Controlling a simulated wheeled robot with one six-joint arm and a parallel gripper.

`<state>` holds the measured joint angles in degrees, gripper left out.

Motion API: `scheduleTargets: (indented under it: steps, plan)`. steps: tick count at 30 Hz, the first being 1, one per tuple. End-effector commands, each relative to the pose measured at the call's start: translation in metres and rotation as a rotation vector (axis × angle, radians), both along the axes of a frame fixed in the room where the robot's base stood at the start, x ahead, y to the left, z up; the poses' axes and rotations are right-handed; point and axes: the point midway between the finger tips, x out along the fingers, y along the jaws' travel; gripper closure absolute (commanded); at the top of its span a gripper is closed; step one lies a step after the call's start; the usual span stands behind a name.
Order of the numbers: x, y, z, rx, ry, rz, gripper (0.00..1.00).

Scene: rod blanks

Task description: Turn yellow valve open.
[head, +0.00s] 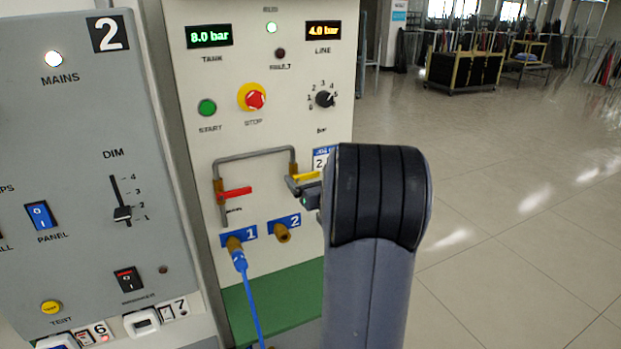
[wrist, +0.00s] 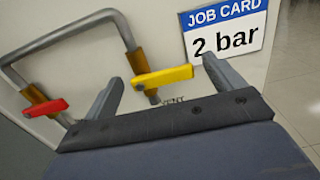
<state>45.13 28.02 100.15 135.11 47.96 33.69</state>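The yellow valve handle (wrist: 165,76) sticks out sideways to the right from a brass valve body (wrist: 138,62) on the right leg of a grey pipe. In the head view the yellow handle (head: 307,177) shows partly, with my arm close at its right. My gripper (wrist: 162,70) is open, one finger on each side of the yellow handle. I see gaps between the fingers and the handle; contact is not visible. In the head view my arm hides most of the gripper.
A red valve handle (wrist: 46,107) sits on the pipe's left leg. A job card (wrist: 226,30) reading "2 bar" hangs at the right. Below are port 1 with a blue hose (head: 240,262) and port 2 (head: 282,234). The LINE display (head: 323,31) reads 4.0 bar.

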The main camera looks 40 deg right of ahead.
Motion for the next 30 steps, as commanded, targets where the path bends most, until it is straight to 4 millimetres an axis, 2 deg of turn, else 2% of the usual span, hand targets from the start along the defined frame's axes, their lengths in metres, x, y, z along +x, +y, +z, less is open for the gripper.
scheduleTargets:
  steps: [2,15,23,30]
  plan:
    - [-0.0001,0.0000,0.0001,0.000,0.000,0.000,0.18]
    - [-0.0003,0.0001,0.0001,0.000,0.000,0.000,0.54]
    - [-0.0002,0.0004,-0.0011,-0.027,0.004,0.000,0.54]
    - [-0.0001,0.0019,-0.0017,-0.146,0.031,0.000,0.54]
